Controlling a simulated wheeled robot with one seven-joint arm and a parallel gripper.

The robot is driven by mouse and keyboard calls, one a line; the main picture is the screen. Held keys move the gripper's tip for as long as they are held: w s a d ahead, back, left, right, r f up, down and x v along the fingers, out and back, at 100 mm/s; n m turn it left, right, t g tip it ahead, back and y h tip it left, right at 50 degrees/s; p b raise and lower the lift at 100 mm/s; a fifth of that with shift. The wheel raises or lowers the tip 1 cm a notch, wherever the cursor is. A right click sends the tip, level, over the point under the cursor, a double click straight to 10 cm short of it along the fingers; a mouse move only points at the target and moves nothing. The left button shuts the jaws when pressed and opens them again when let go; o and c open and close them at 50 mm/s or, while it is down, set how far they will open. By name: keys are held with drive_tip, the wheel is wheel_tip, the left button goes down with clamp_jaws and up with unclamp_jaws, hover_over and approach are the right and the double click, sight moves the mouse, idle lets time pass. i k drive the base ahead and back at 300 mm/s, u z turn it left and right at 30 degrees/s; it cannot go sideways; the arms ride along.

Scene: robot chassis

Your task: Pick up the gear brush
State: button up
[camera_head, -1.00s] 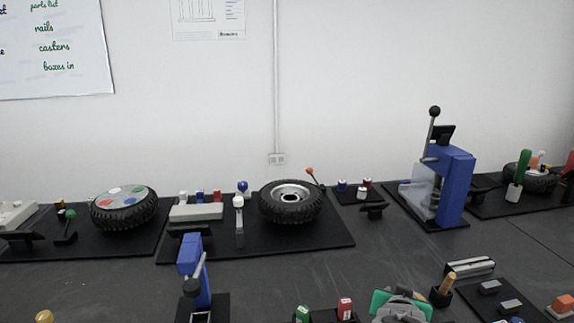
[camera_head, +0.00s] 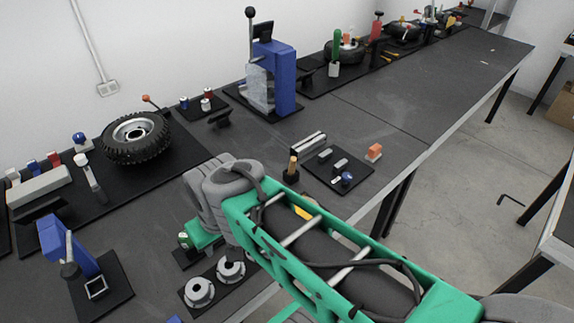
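I cannot tell for sure which thing is the gear brush. A tan-handled tool (camera_head: 292,166) stands upright in a small black holder near the middle of the table; it may be the brush. A green-handled tool with a pale lower end (camera_head: 335,50) stands farther back beside a tire, another possible candidate. My green and grey arm reaches in from the lower right, with its grey joint left of the tan-handled tool. My gripper is hidden behind or below the arm, so its fingers do not show. Nothing visible holds either tool.
A blue press (camera_head: 274,78) stands at the back. A tire (camera_head: 136,138) lies on a black mat at left. A smaller blue device (camera_head: 68,245) stands at lower left. A black mat with small parts (camera_head: 338,172) lies near the front edge. Clear table extends toward the upper right.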

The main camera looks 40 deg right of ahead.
sight(292, 170)
drive_tip(key=u, duration=1.85)
drive_tip(key=k, duration=0.65)
drive_tip(key=z, duration=0.3)
